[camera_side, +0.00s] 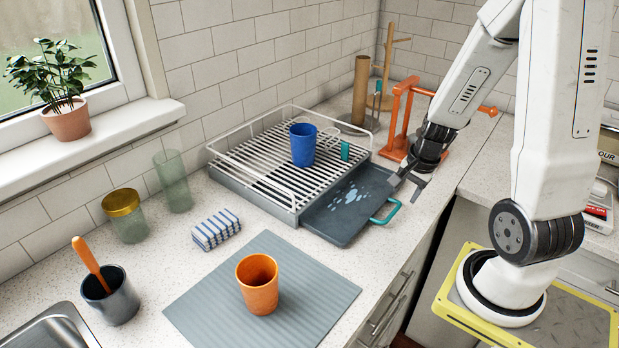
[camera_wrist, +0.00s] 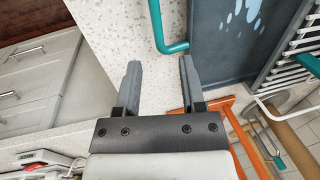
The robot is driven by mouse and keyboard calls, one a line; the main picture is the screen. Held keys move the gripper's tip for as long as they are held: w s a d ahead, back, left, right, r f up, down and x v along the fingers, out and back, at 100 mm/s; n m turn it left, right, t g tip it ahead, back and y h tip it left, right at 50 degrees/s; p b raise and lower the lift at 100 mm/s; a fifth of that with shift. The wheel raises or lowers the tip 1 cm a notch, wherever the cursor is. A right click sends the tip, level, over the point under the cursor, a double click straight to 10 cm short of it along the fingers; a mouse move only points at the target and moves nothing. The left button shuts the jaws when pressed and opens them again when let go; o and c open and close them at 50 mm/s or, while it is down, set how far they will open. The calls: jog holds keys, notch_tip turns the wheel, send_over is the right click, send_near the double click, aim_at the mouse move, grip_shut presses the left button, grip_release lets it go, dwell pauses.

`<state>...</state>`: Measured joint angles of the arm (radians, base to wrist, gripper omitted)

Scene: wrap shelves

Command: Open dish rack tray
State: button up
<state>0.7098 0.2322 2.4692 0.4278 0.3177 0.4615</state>
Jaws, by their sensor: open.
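The dish rack (camera_side: 252,172) is a white wire frame on a grey base. Its dark grey tray (camera_side: 345,212) sticks out from the base on the right and has pale wet patches on it. The tray also shows at the upper right in the wrist view (camera_wrist: 225,40). A teal handle (camera_side: 387,212) is on the tray's outer edge. My gripper (camera_side: 406,184) is open and empty, beside the tray's outer edge near the handle. In the wrist view the handle (camera_wrist: 158,30) appears just beyond the gripper's fingertips (camera_wrist: 160,64), not between them.
A blue cup (camera_side: 303,146) stands on the rack. An orange stand (camera_side: 401,118) is close behind my gripper. An orange cup (camera_side: 257,285) stands on a grey mat (camera_side: 205,305) in front. The speckled counter (camera_side: 398,240) is clear near the tray's front corner.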

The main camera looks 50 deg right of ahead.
aim_at(399, 205)
jog(key=shift+w+f, duration=0.2)
jog(key=shift+f, duration=0.75)
jog(key=shift+w+f, duration=0.15)
jog(key=shift+f, duration=0.75)
grip_shut()
dwell(0.3)
